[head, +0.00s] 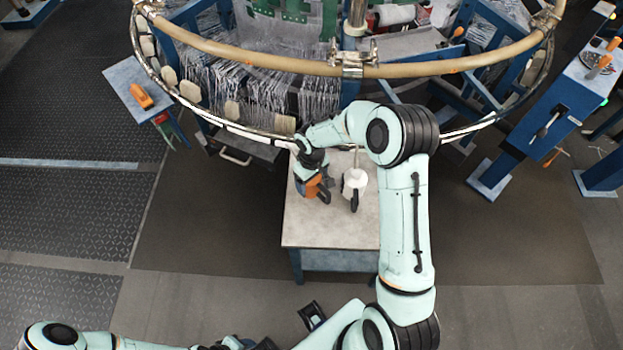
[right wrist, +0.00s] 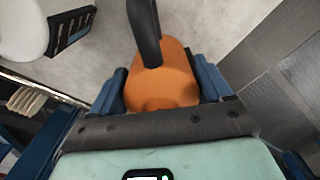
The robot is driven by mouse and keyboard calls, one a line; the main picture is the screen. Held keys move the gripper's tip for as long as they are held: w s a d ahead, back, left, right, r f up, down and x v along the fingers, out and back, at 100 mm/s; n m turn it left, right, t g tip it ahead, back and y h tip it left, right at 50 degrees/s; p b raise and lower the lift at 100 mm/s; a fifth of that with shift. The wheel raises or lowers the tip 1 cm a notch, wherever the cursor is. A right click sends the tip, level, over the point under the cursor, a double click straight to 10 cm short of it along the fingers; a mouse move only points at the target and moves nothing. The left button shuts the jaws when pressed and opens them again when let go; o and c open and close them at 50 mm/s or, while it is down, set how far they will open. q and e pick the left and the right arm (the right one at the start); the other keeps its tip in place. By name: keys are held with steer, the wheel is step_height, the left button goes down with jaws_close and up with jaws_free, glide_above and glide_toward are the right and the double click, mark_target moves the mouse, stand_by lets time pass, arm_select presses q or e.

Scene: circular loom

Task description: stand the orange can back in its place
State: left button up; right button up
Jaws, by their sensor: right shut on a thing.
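The orange can (head: 313,188) with its black handle or spout is at the left side of the small grey-topped table (head: 318,228). My right gripper (head: 309,172) reaches down to it from behind and is shut on it. In the right wrist view the orange can (right wrist: 165,88) sits between the two blue fingers, with the black part pointing away. I cannot tell whether its base touches the tabletop. My left gripper (head: 238,343) is low at the bottom edge, partly cut off, and its jaws cannot be made out.
A white can (head: 354,179) with a black part stands to the right of the orange one. The circular loom's ring (head: 260,62) arches behind the table. A blue stand (head: 128,80) with an orange tool is at the left. The table's front half is clear.

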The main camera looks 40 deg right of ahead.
steer(key=shift+f, duration=0.15)
steer(key=o, duration=1.8)
steer(key=shift+c, duration=0.2)
step_height(320, 180, up, 12)
steer(key=shift+r+p, duration=0.25)
steer(key=shift+p, duration=0.1)
steer(key=shift+a+f, duration=0.1)
